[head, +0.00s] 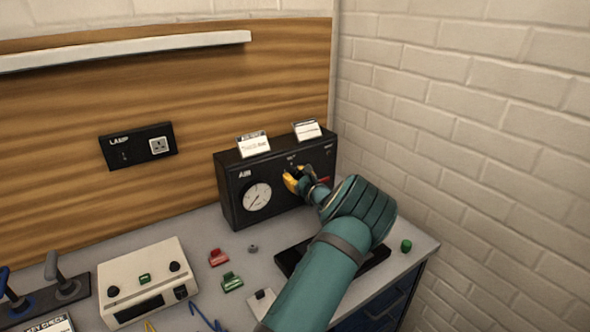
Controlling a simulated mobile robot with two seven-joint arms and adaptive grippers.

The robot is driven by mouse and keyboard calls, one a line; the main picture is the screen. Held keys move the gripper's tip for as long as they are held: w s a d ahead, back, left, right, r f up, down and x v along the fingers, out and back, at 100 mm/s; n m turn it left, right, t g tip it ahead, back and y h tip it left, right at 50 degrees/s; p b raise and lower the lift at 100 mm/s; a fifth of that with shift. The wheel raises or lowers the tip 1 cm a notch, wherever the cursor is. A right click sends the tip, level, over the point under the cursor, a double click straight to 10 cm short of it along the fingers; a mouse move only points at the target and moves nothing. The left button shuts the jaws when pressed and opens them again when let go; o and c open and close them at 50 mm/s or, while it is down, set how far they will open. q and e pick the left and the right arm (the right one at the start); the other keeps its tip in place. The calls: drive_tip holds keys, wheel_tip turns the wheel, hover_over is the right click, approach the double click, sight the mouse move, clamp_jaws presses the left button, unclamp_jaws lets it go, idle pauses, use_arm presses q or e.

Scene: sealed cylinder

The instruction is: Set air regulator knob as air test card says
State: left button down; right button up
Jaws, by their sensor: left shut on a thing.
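The black air regulator box (232,200) stands at the back right of the bench against the wooden wall. Its front carries a round white gauge (257,197) with a dark needle. Two white cards stand on its top, a left card (254,146) and a right card (307,130); their writing is too small to read surely, so I cannot tell which is the air test card. My left gripper (293,182), with yellow fingertips, is shut at the box's front, right of the gauge, on what seems to be the knob, which the fingers hide. My right gripper is out of view.
A cream instrument box (145,263) stands at the front left, beside grey and blue levers (65,282). A red clip (218,257), a green clip (232,282) and a small nut (253,248) lie mid-bench. A green cap (406,245) sits near the right edge.

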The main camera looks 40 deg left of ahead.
use_arm(q)
drive_tip(key=shift+r+m+p, duration=0.1)
drive_tip(key=shift+m+p, duration=0.3)
drive_tip(key=shift+m, duration=0.2)
drive_tip(key=shift+m+p, duration=0.3)
drive_tip(key=shift+m, duration=0.2)
drive_tip(key=shift+f, duration=0.2)
drive_tip(key=c, duration=0.6)
unclamp_jaws()
drive_tip(key=v, duration=1.2)
